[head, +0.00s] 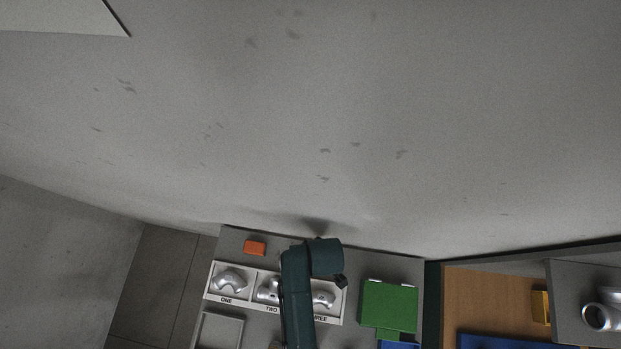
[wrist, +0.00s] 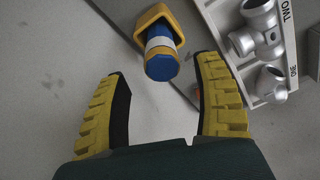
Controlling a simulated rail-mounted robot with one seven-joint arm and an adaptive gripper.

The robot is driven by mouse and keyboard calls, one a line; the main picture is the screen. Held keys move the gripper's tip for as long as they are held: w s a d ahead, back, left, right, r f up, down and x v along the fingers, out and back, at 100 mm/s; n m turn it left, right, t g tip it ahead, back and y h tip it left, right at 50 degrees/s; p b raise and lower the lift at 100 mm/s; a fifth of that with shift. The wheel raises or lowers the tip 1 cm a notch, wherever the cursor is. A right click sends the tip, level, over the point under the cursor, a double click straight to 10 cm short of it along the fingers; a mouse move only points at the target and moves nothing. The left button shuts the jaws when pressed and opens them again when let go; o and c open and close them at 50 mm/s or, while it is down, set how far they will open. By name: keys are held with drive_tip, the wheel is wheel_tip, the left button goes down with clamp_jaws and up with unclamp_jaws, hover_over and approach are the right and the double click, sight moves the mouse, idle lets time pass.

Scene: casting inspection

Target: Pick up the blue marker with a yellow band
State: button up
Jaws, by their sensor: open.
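In the wrist view, a blue marker (wrist: 161,66) with a pale band stands out at top centre. A yellow-orange squarish collar or holder (wrist: 150,18) surrounds its far part; I cannot tell whether this is its band. My gripper (wrist: 160,70) is open, with yellow ribbed fingers on either side of the picture. The marker's near end lies in line with the gap between the fingertips, seemingly beyond them, with no contact visible. In the head view my arm hides part of the bench, and I cannot make out the marker.
A white tray (head: 211,287) with labelled compartments holds silvery castings; it also shows at right in the wrist view (wrist: 219,40). An orange block (head: 255,248) lies behind it. A green box (head: 388,304) stands to the right. Grey surface left of the marker is clear.

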drive_tip(key=f, duration=0.6)
drive_tip(key=shift+w+a+f, duration=0.1)
drive_tip(key=shift+a+f, duration=0.05)
drive_tip(key=shift+a, duration=0.2)
clamp_jaws()
